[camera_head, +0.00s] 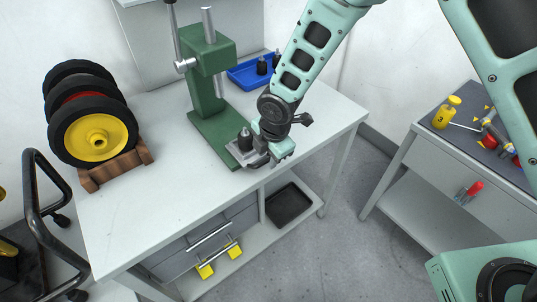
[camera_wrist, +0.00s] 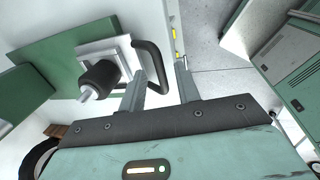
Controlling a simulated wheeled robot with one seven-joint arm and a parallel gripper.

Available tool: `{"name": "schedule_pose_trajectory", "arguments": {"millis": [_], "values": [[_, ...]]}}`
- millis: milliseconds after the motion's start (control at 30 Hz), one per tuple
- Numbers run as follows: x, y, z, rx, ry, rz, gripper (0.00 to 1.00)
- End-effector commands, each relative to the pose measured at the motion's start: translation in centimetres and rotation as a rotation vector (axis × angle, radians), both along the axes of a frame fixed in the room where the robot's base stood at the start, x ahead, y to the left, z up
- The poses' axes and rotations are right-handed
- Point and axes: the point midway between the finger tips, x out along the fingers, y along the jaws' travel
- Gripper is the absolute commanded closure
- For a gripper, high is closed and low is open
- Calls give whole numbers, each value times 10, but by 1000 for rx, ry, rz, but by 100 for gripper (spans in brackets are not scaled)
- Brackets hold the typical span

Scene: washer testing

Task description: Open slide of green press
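The green press (camera_head: 214,90) stands on the white table, with its column at the back and its base toward the front edge. Its slide (camera_head: 240,151) is a light grey plate at the front of the base, bearing a black part with a metal pin (camera_head: 245,140). In the wrist view, the slide (camera_wrist: 127,50) has a black loop handle (camera_wrist: 160,62) on its right side. My gripper (camera_head: 276,157) is at the front of the slide. In the wrist view my gripper (camera_wrist: 162,68) is open, and the handle's outer bar appears between its fingers; contact cannot be told.
Black wheels with a yellow hub (camera_head: 94,137) sit on a wooden stand at the table's left. A blue tray (camera_head: 247,73) with black parts lies behind the press. A second table (camera_head: 400,153) with tools stands right, across a floor gap.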

Motion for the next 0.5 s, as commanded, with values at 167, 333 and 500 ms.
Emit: {"name": "schedule_pose_trajectory", "arguments": {"millis": [167,333,500], "values": [[0,0,0,0,0,0,67],[-1,-1,7,1,1,-1,67],[-5,-4,34,4,-3,-2,67]]}}
